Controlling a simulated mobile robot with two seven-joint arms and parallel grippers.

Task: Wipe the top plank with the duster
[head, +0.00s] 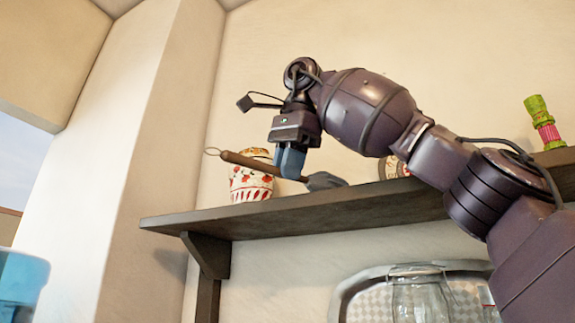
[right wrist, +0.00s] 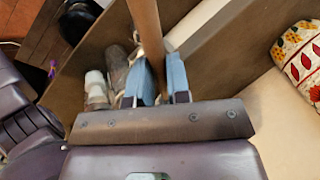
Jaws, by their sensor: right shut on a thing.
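The top plank (head: 330,210) is a dark wooden wall shelf seen from below its front edge in the head view. My right gripper (head: 290,162) is above its left part, blue fingers pointing down, shut on the brown handle of the duster (head: 248,163). The handle slopes down to the right to a grey head (head: 325,181) near the plank; I cannot tell if it touches. In the right wrist view the handle (right wrist: 147,30) runs between the blue fingers (right wrist: 158,82). The left gripper is not in view.
A white jar with red pattern (head: 250,188) stands on the plank behind the handle. A round patterned thing (head: 393,167) is partly hidden by my arm. A green and pink object (head: 543,122) stands at the right. A glass jar (head: 418,295) and tray are below.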

